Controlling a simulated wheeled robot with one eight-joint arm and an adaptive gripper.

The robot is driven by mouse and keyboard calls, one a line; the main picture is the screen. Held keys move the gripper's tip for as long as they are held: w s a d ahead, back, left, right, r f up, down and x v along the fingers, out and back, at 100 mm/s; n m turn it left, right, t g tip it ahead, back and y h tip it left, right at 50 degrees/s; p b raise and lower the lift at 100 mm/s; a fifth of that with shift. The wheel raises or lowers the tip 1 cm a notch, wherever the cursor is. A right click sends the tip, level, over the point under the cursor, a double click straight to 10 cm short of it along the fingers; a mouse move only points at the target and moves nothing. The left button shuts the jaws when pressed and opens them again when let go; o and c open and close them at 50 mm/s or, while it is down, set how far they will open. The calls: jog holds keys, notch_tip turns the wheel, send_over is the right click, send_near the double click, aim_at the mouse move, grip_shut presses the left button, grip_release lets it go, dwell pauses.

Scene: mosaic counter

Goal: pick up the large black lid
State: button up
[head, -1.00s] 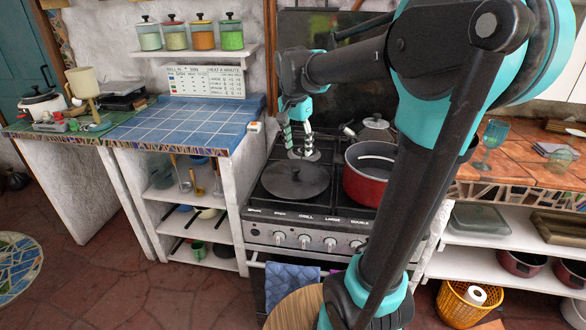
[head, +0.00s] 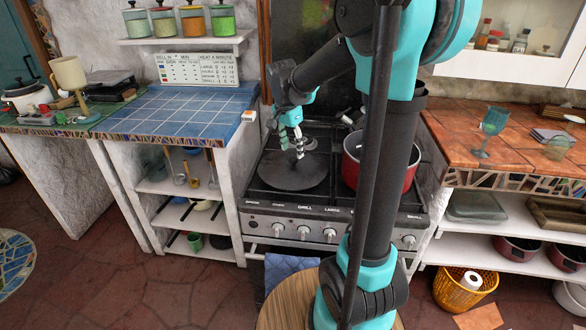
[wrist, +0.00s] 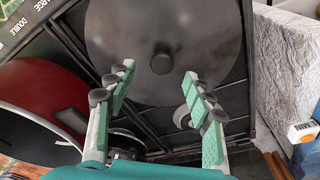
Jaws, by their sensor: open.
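The large black lid (head: 292,176) lies flat on the left front of the stove in the head view. In the wrist view the lid (wrist: 200,70) fills the upper middle, with its round knob (wrist: 163,63) near its centre. My gripper (head: 299,154) is over the lid, pointing down, and hides the knob in the head view. In the wrist view my gripper (wrist: 159,78) is open, its two green-padded fingers apart, and the knob lies just beyond the gap between the tips. Nothing is held.
A red pot (head: 352,173) stands on the stove right of the lid; it also shows in the wrist view (wrist: 40,100). The blue tiled counter (head: 180,112) to the left is mostly clear. A blue glass (head: 489,128) stands on the right counter.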

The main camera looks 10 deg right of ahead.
aim_at(293, 158)
jog(key=shift+w+d+f, duration=0.15)
jog(key=shift+f, duration=1.2)
jog(key=shift+w+d+f, duration=0.1)
jog(key=shift+w+f, duration=0.05)
jog(key=shift+f, duration=1.15)
jog(key=shift+c, duration=0.2)
grip_shut()
